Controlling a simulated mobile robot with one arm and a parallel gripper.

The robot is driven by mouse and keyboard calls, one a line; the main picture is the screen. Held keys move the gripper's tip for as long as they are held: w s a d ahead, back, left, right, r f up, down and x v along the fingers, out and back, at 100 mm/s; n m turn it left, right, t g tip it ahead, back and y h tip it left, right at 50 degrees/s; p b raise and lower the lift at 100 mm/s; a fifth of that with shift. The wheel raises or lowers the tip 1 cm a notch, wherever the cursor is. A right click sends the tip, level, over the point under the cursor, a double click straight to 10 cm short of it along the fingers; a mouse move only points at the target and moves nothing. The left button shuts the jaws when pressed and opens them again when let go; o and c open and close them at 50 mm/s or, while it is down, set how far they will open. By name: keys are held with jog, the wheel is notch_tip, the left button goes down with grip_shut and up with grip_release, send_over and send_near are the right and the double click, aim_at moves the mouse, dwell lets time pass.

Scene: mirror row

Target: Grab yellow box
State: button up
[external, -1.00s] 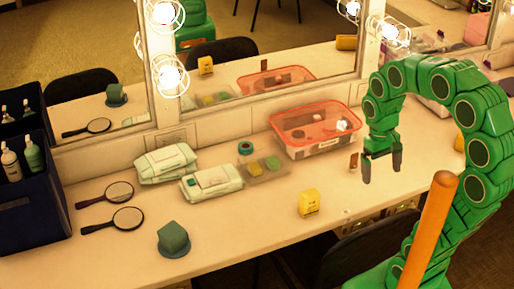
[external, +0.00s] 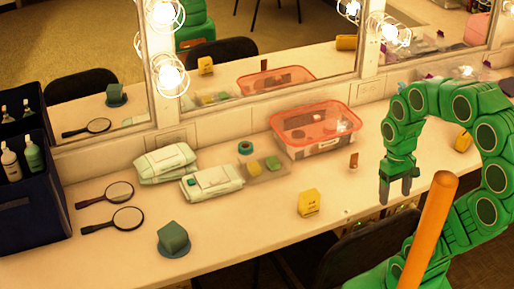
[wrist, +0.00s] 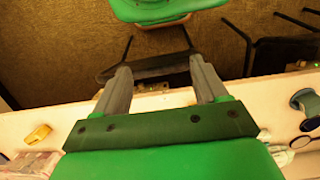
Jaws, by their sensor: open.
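A small yellow box (external: 308,203) stands upright near the table's front edge in the external view. A second yellow object (external: 463,142) sits farther right, partly behind my arm. My gripper (external: 395,196) is open and empty, to the right of the yellow box and apart from it. In the wrist view my gripper (wrist: 160,75) has its two fingers spread with nothing between them. A yellow object (wrist: 38,134) lies at the left of that view; I cannot tell for certain which one it is.
A clear bin with a red rim (external: 315,130) stands behind the yellow box. Wipe packs (external: 212,182), hand mirrors (external: 127,219) and a green cube (external: 173,236) lie to the left. A dark chair (external: 370,250) is under the front edge. The table around the yellow box is clear.

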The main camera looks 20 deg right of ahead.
jog(key=shift+w, duration=0.1)
jog(key=w+a+f+m+g+y, duration=0.2)
jog(key=w+a+f+m+y, duration=0.3)
jog(key=w, duration=0.4)
jog(key=m+t+y, duration=0.1)
jog(key=m+y, duration=0.6)
jog(key=m, duration=0.1)
send_near(302, 202)
jog(key=s+a+r, duration=0.4)
jog(key=s+r, duration=0.2)
jog(key=s, duration=0.1)
jog(key=w+d+f+m+t, duration=0.1)
jog(key=f, duration=0.1)
jog(key=w+d+f+m+t+y, duration=0.1)
jog(key=w+f+m, duration=0.1)
jog(key=w+d+f+m+t, duration=0.1)
jog(key=w+d+f+m, duration=0.1)
jog(key=f, duration=0.1)
jog(key=shift+w+f, duration=0.1)
jog(key=shift+w, duration=0.1)
jog(key=shift+x, duration=3.9)
jog(key=shift+s, duration=0.15)
